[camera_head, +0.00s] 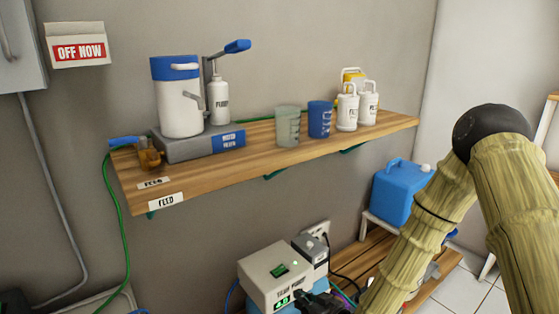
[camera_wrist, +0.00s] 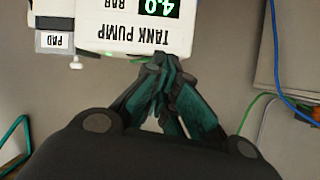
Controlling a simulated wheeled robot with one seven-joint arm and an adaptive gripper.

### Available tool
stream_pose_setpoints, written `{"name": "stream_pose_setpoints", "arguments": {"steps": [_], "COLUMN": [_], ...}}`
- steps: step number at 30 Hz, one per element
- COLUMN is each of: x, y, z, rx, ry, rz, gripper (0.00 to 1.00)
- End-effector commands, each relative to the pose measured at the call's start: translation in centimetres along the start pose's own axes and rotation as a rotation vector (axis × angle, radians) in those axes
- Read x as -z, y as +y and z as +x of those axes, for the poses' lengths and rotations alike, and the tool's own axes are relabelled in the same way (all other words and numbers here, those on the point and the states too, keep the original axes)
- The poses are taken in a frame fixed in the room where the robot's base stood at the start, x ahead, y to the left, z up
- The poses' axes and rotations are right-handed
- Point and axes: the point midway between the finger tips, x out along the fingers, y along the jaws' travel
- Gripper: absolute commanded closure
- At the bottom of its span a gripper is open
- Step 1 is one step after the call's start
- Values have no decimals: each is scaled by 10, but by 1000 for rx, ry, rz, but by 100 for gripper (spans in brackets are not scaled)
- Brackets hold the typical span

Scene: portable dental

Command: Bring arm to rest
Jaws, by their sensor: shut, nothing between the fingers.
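My arm (camera_head: 440,195), in a pale yellow ribbed sleeve, is bent at a black elbow joint on the right of the head view. Its forearm runs down to my gripper (camera_head: 322,300) at the bottom edge, partly cut off. In the wrist view my gripper (camera_wrist: 163,65) is shut and empty, its dark and teal fingers together. The fingertips overlap the lower edge of the white tank pump (camera_wrist: 110,42); I cannot tell whether they touch it. The tank pump (camera_head: 275,275) reads 4.0 bar and appears upside down in the wrist view.
A wooden shelf (camera_head: 250,160) on the wall holds a blue-and-white canister (camera_head: 180,105), a white bottle (camera_head: 218,100), cups and white jugs. A blue jerrycan (camera_head: 398,192) stands below on the right. Cables run near the pump. A blue cable (camera_wrist: 275,60) hangs right of my gripper.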

Motion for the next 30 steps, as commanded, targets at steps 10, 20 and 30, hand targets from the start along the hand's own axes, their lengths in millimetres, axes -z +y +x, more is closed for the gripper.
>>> {"name": "stream_pose_setpoints", "arguments": {"steps": [10, 20, 30], "x": [-190, -315, -359], "y": [-5, -18, -32], "z": [-78, -192, -282], "rx": [-155, -339, -483], "ry": [-456, -833, -1053], "rz": [202, 356, 439], "gripper": [100, 100, 100]}}
